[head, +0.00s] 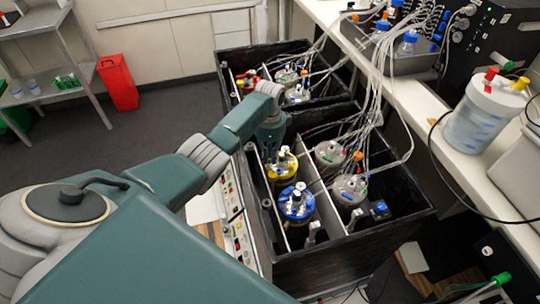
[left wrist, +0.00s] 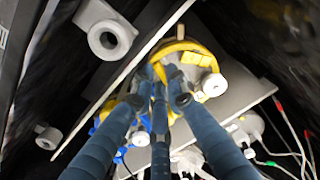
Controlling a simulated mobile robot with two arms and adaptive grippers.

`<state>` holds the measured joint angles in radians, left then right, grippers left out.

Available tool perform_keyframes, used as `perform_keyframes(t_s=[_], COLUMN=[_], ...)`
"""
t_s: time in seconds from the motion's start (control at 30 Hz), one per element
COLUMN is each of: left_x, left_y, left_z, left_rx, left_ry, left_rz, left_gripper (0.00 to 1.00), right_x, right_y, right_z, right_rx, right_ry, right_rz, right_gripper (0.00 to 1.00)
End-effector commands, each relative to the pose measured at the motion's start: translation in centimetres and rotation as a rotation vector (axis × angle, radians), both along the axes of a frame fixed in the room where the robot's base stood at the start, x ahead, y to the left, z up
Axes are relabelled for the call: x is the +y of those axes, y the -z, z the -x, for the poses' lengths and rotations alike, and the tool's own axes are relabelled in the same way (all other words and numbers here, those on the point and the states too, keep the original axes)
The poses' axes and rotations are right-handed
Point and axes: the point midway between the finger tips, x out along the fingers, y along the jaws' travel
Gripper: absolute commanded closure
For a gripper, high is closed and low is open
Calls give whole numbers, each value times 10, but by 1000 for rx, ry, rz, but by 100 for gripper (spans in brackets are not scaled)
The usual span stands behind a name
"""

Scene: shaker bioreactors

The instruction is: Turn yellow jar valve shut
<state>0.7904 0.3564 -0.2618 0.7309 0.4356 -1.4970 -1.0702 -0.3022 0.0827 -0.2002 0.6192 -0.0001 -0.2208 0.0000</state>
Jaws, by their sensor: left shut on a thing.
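The yellow-topped jar (head: 281,167) stands in the near black shaker box, in the compartment nearest my arm. Its yellow ring (left wrist: 188,47) and metal lid show in the left wrist view. My left gripper (head: 272,152) reaches down onto this jar from above. In the left wrist view its dark blue fingers (left wrist: 160,84) close around a small yellow part at the lid's edge, which looks like the valve. The fingertips hide most of the valve, so I cannot tell its angle. My right gripper is in neither view.
A blue-topped jar (head: 297,203) stands just in front of the yellow one. Plain-lidded jars (head: 329,153) with several tubes stand to the right. The black box walls (head: 360,245) enclose them closely. A second shaker box with jars lies behind. A control panel (head: 236,225) runs along the left side.

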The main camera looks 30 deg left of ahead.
Motion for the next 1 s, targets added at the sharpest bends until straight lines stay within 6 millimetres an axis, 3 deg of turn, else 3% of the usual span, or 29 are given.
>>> perform_keyframes(t_s=[1.0], left_x=[4], left_y=[-1], left_z=[-2], left_rx=[-5], left_ry=[959], left_rz=[0], left_gripper=[100], right_x=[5], right_y=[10], right_z=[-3], right_rx=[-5], right_ry=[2], right_rz=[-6], right_gripper=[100])
